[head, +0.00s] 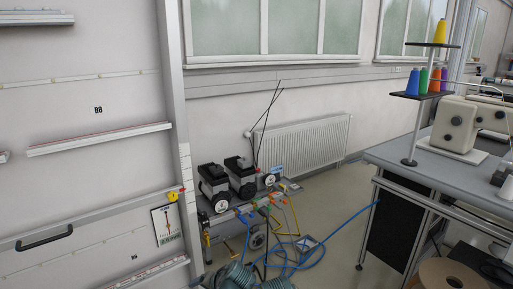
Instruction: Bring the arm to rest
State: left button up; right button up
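Neither of my grippers shows in the head view, and I see no part of my arms that I can make out for sure. What the grippers hold, if anything, is hidden from me.
A white panel wall (90,140) with rails fills the left. Motor-like machinery (240,180) with blue and yellow hoses stands at centre, before a radiator (303,145). At right, a table (420,164) bears a sewing machine (457,125) and thread cones (434,80). Floor (345,215) between them is partly clear.

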pick_arm(q)
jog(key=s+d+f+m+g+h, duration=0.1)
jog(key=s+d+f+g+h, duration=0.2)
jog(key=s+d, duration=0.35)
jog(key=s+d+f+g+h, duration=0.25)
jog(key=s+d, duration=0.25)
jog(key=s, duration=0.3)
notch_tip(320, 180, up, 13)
jog(key=p, duration=1.3)
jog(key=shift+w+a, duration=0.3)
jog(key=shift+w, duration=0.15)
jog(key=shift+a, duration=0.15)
